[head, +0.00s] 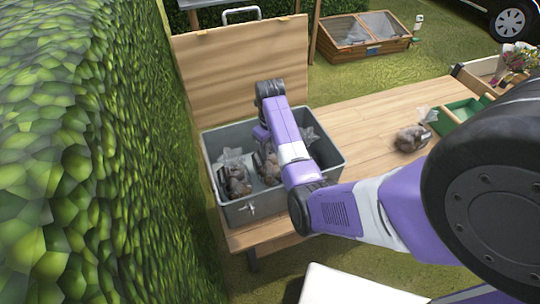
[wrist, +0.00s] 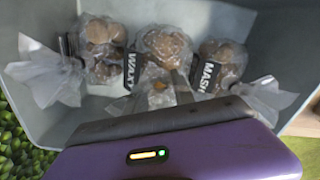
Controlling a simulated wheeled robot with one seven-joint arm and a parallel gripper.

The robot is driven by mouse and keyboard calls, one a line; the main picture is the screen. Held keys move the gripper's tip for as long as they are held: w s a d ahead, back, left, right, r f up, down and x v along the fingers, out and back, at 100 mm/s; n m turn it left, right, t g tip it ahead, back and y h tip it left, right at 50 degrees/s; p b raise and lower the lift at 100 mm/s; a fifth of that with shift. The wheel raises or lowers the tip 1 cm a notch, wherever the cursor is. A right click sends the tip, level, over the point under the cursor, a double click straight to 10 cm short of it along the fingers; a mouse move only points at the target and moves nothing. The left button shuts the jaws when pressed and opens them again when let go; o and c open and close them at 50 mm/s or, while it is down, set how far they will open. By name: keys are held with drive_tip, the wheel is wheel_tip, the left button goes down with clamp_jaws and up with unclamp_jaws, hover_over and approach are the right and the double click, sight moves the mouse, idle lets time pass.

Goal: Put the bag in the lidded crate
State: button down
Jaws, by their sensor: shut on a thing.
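The grey crate (head: 286,201) stands on the wooden table with its wooden lid (head: 240,75) raised. My arm reaches over it, hiding my gripper in the head view. In the wrist view my gripper (wrist: 172,98) is shut on the clear neck of the middle bag (wrist: 163,48), a clear bag of brown potatoes, inside the crate walls. Whether this bag touches the floor is unclear. A bag labelled WAXY (wrist: 100,40) is on its left and one labelled MASH (wrist: 222,58) on its right, both in the crate.
Another bag (head: 410,138) lies on the table to the right, beside a green tray (head: 458,115). The table between it and the crate is clear. A tall hedge (head: 90,150) runs close along the left. A cold frame (head: 362,40) stands on the grass behind.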

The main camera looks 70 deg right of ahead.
sight(270, 156)
drive_tip(key=shift+f, duration=1.8)
drive_tip(key=c, duration=1.1)
unclamp_jaws()
drive_tip(key=shift+o, duration=0.2)
wheel_tip(270, 156, up, 12)
drive_tip(key=shift+r, duration=0.15)
